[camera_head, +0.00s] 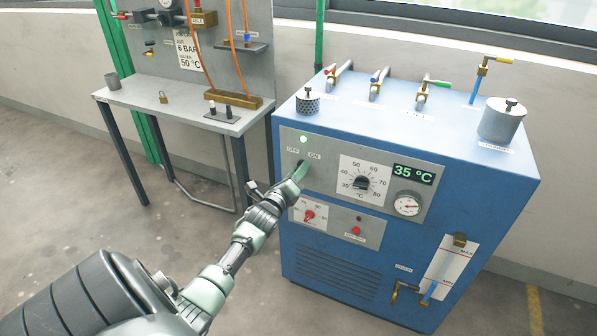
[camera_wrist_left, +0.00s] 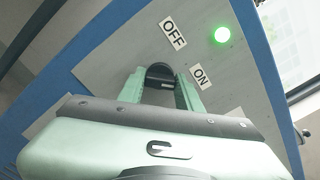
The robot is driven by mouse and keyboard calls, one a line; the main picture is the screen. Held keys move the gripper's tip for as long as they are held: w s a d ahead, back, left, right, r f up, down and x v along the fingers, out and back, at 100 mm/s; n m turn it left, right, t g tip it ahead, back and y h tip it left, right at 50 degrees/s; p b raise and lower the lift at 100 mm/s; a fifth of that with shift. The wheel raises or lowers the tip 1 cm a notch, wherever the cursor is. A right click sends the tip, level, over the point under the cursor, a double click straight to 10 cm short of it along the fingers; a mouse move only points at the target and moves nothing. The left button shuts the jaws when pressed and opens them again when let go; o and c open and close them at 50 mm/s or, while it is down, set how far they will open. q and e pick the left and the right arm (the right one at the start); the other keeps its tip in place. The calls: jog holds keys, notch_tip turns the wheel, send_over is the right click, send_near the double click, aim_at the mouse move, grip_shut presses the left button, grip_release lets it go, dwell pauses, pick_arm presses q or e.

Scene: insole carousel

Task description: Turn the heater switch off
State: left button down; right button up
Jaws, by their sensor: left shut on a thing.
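The heater switch is a dark rotary knob between the OFF and ON labels on the blue heater unit's front panel. In the left wrist view the knob (camera_wrist_left: 160,74) sits between the two green fingers of my left gripper (camera_wrist_left: 160,90), which is shut on it. In the head view my left gripper (camera_head: 299,172) reaches the panel just below these labels and hides most of the knob. A green lamp (camera_head: 303,139) above the labels is lit; it also shows in the left wrist view (camera_wrist_left: 222,35). My right gripper is not in view.
The blue heater unit (camera_head: 400,280) also carries a temperature dial (camera_head: 361,183), a display (camera_head: 413,173) reading 35 °C, a gauge (camera_head: 407,204) and a red button (camera_head: 356,230). Valves stand on its top. A grey workbench (camera_head: 150,98) stands at the left.

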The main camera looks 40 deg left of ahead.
pick_arm(q)
jog(key=shift+f+n+p, duration=0.1)
jog(key=shift+n+p, duration=1.3)
jog(key=shift+n, duration=7.5)
jog(key=c, duration=1)
grip_release()
jog(key=shift+o, duration=0.2)
